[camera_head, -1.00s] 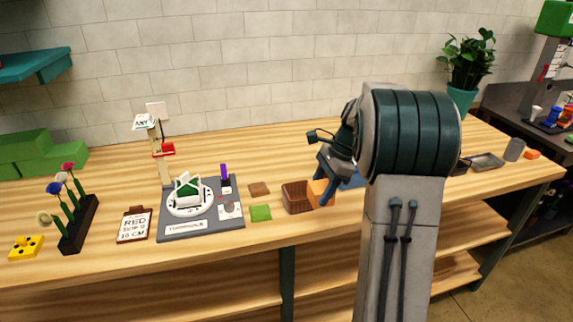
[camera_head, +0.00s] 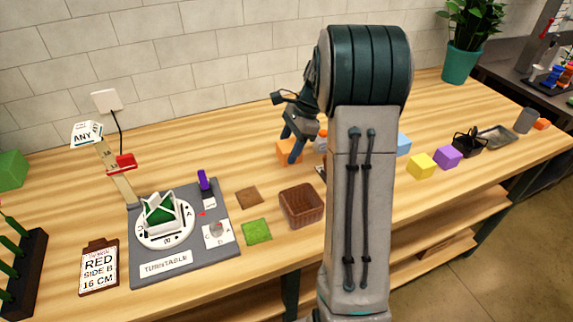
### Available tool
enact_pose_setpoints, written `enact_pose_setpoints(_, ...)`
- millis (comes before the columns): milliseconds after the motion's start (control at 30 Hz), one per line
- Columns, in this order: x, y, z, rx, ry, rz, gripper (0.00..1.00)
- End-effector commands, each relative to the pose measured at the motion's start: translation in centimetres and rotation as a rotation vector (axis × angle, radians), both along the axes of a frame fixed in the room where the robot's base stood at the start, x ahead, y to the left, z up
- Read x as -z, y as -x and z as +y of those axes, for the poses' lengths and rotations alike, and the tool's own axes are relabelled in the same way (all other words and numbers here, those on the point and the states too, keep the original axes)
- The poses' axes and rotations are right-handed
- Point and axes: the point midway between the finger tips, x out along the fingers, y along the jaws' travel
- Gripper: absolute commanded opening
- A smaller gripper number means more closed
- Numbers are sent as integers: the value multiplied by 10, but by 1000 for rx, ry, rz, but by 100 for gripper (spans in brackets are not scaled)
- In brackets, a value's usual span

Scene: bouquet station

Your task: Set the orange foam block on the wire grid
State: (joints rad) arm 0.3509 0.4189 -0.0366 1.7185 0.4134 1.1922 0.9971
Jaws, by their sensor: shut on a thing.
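The orange foam block (camera_head: 287,150) is in my gripper (camera_head: 292,152), whose dark fingers are shut on it. The block is behind the brown basket, and part of it is hidden by a finger. I cannot tell how high it is above the table. I cannot make out the wire grid for sure; my arm hides part of the table to the right of the block. A black wire-like item (camera_head: 467,141) stands on the right part of the table.
The brown basket (camera_head: 301,207) stands in front of the block. The turntable board (camera_head: 181,262) is at left. Yellow (camera_head: 421,166) and purple (camera_head: 448,157) blocks, a grey tray (camera_head: 497,135) and another orange piece (camera_head: 541,124) are at right.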

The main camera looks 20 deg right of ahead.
Motion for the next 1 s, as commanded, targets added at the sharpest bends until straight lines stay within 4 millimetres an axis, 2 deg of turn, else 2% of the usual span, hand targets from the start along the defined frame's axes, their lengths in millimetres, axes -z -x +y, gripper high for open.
enact_pose_setpoints(100, 20, 1, 0, 1, -1, 3, 31)
enact_pose_setpoints(333, 39, 0, 0, 1, -1, 1, 31)
enact_pose_setpoints(500, 63, 0, 0, 0, -1, 2, 31)
enact_pose_setpoints(900, 71, 0, 0, -1, 1, -1, 31)
enact_pose_setpoints(933, 70, 0, 0, -1, 1, -1, 60)
enact_pose_setpoints(1000, 69, 0, 0, -1, 1, -1, 74)
